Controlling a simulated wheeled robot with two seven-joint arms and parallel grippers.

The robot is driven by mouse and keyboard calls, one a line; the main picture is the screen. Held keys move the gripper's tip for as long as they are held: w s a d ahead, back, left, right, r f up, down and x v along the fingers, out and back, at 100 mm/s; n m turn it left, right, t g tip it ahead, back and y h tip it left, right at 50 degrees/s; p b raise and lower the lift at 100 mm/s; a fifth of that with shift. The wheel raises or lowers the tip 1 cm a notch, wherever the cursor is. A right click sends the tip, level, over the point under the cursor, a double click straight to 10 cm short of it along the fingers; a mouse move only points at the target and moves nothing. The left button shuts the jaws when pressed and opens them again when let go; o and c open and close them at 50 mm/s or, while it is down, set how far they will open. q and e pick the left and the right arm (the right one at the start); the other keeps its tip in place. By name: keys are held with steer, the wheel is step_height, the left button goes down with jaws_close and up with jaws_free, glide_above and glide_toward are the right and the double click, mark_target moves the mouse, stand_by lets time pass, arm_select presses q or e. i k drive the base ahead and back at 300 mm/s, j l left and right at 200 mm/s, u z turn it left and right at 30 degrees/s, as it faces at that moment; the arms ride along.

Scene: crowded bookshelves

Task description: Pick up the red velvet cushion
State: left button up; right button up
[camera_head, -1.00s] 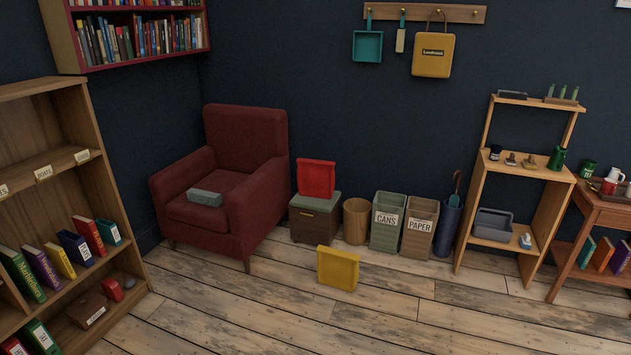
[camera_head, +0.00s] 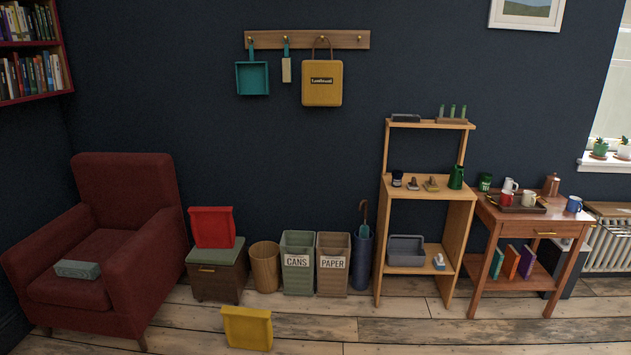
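A bright red, squarish cushion-like object (camera_head: 211,227) stands upright, leaning a little, on the grey-green top of a small dark storage box (camera_head: 216,277). The box stands between the dark red armchair (camera_head: 118,246) and a round wooden bin. A similar yellow object (camera_head: 247,328) stands on the floor in front of the box. I cannot tell the red one's fabric from here. Neither of my grippers is in view.
A wooden bin (camera_head: 265,267), a CANS bin (camera_head: 298,263), a PAPER bin (camera_head: 333,264) and an umbrella stand (camera_head: 362,262) line the wall. A wooden shelf unit (camera_head: 460,235) and side table (camera_head: 553,225) stand to the right. Bare floor (camera_head: 400,330) shows in front.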

mark_target(212, 227)
steer(key=i+l+z, duration=0.1)
steer(key=i+z, duration=0.2)
steer(key=i, duration=1.6)
steer(key=i+u, duration=0.2)
steer(key=i, duration=0.25)
steer(key=i+u, duration=0.25)
steer(key=i, duration=0.2)
steer(key=i+l+u, duration=0.2)
steer(key=i, duration=0.25)
steer(key=i+l+u, duration=0.25)
steer(key=i, duration=0.2)
steer(key=i+u, duration=0.4)
steer(key=i, duration=0.15)
steer(key=i+l+u, duration=0.1)
steer(key=i+u, duration=0.25)
steer(key=i, duration=0.15)
